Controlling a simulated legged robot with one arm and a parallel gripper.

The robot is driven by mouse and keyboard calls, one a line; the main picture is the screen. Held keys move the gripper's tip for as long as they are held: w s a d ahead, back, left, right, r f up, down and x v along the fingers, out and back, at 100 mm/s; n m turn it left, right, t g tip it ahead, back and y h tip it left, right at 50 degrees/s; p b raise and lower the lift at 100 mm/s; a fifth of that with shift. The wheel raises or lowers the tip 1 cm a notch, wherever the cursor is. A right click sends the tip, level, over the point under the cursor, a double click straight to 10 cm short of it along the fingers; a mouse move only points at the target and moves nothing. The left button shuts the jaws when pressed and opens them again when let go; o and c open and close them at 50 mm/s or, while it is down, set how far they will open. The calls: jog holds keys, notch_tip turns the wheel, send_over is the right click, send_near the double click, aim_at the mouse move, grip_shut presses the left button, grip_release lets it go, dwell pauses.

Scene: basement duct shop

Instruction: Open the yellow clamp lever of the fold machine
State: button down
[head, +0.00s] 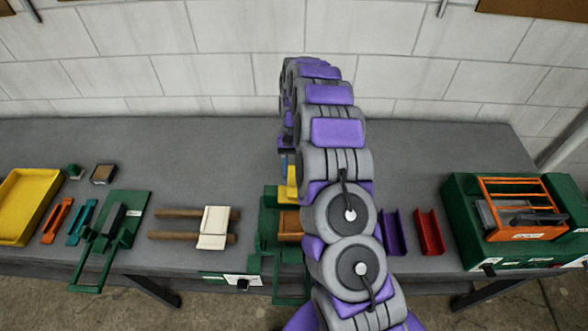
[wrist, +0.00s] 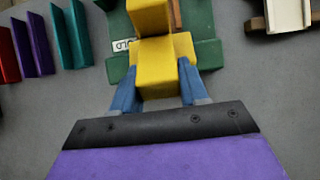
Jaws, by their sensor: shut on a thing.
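The fold machine (head: 268,222) is a green frame on the bench, mostly hidden behind my arm in the head view. Its yellow clamp lever (head: 292,180) stands up at the machine's back, partly covered by my arm. In the wrist view the yellow lever (wrist: 160,65) fills the middle, with the green machine body (wrist: 205,52) behind it. My gripper (wrist: 155,88) has its two blue fingers on either side of the lever's near end, shut on it. In the head view only a bit of my gripper (head: 284,164) shows beside the lever.
Left of the machine are a white piece on wooden bars (head: 214,228), another green machine (head: 118,218) and a yellow tray (head: 22,205). To the right are purple (head: 394,232) and red (head: 429,232) channels, then a green machine with an orange rack (head: 520,210). The bench's back strip is clear.

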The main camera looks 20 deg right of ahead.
jog(key=shift+s+f, duration=0.1)
jog(key=shift+f, duration=0.15)
jog(key=c, duration=0.7)
grip_release()
jog(key=shift+o, duration=0.2)
jog(key=shift+r, duration=0.15)
jog(key=p+v, duration=0.7)
jog(key=v, duration=0.5)
jog(key=shift+w, duration=0.2)
jog(key=shift+a, duration=0.1)
jog(key=shift+c, duration=0.4)
